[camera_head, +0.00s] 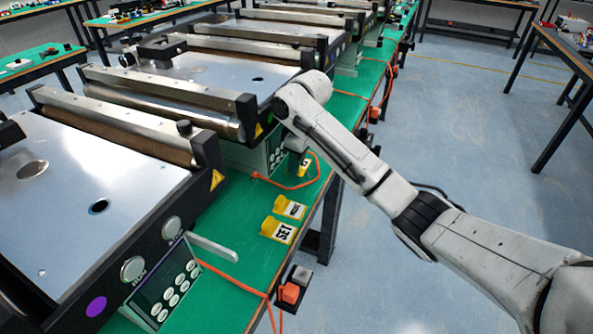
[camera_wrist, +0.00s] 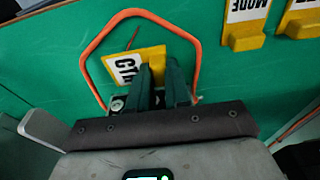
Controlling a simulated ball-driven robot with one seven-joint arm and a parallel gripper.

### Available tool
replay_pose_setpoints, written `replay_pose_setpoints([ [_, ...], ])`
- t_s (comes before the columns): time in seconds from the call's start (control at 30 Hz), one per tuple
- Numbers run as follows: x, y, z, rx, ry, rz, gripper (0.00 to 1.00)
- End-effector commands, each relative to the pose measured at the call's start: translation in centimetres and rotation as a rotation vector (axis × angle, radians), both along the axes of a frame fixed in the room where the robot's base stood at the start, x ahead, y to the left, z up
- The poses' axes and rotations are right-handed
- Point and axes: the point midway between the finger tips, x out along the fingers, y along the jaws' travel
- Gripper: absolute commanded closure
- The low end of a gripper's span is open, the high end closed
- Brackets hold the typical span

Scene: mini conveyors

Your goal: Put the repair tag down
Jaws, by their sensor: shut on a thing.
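A yellow tag (camera_wrist: 150,54) with a white label, its black letters starting "CT", is between the dark green fingers of my gripper (camera_wrist: 163,75) in the wrist view. The fingers are shut on it and cover part of its label. In the head view my gripper (camera_head: 297,163) is low over the green bench top, and a bit of the yellow tag (camera_head: 306,167) shows beside it. I cannot tell whether the tag touches the bench.
Yellow tags marked MODE (camera_head: 290,208) and SET (camera_head: 278,230) lie nearby on the green bench (camera_head: 225,250). An orange cable (camera_wrist: 88,50) loops around the held tag in the wrist view. Conveyors (camera_head: 110,190) line the left. The aisle floor (camera_head: 470,130) is clear.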

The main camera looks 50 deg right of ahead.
Motion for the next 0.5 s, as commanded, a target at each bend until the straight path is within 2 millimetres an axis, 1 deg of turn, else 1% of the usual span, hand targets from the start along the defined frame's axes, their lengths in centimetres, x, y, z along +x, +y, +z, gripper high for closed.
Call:
replay_pose_setpoints([
  [0.03, -0.2, -0.1, -0.9, 0.001, 0.004, -0.002, 1.0],
  [0.17, -0.1, 0.0, -2.0, -0.001, 0.002, -0.001, 1.0],
  [0.5, -0.1, 0.1, -2.3, 0.001, 0.001, -0.001, 1.0],
])
